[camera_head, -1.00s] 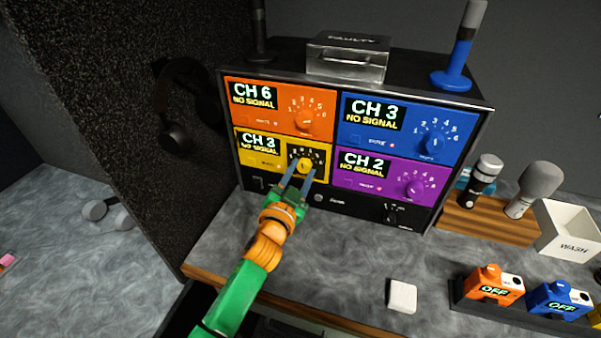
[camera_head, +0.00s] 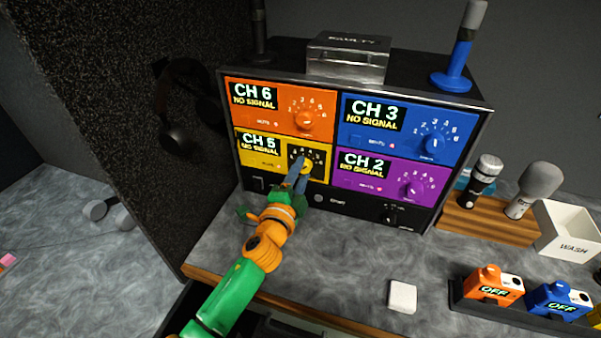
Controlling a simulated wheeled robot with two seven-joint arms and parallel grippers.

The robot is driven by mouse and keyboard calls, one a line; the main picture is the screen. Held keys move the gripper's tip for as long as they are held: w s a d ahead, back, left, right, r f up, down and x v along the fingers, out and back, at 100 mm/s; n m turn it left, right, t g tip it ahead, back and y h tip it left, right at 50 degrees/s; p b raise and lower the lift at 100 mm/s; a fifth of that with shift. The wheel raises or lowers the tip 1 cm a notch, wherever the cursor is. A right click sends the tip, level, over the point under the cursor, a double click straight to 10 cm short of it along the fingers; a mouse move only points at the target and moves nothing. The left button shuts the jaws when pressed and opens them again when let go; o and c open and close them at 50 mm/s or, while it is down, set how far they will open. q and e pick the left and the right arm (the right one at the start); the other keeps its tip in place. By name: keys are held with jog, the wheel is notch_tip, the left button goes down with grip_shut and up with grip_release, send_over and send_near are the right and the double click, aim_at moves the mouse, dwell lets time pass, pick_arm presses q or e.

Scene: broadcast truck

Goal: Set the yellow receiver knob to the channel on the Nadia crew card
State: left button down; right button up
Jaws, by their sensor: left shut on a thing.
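The yellow receiver (camera_head: 261,164) is the lower left panel of the rack, and its screen reads CH 5, NO SIGNAL. Its yellow knob (camera_head: 307,165) sits on a black dial with numbers, partly hidden by my gripper. My left gripper (camera_head: 300,174), with blue-grey fingers on a green and orange arm, is shut on the yellow knob and turned at a slant. The Nadia crew card is not recognisable in this view. My right gripper is not in view.
Orange (camera_head: 281,107), blue (camera_head: 406,130) and purple (camera_head: 391,178) receivers fill the other panels. A white block (camera_head: 402,296) lies on the counter. Microphones on a wooden board, a WASH bin (camera_head: 568,231) and OFF packs (camera_head: 494,286) stand right. The counter before the rack is mostly clear.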

pick_arm(q)
jog(key=shift+r+m, duration=0.2)
jog(key=shift+m, duration=0.3)
jog(key=c, duration=0.6)
grip_release()
jog(key=shift+w, duration=0.1)
jog(key=shift+c, duration=0.2)
jog(key=shift+o, duration=1)
jog(key=shift+f, duration=0.15)
jog(key=v, duration=0.7)
jog(key=shift+p, duration=0.3)
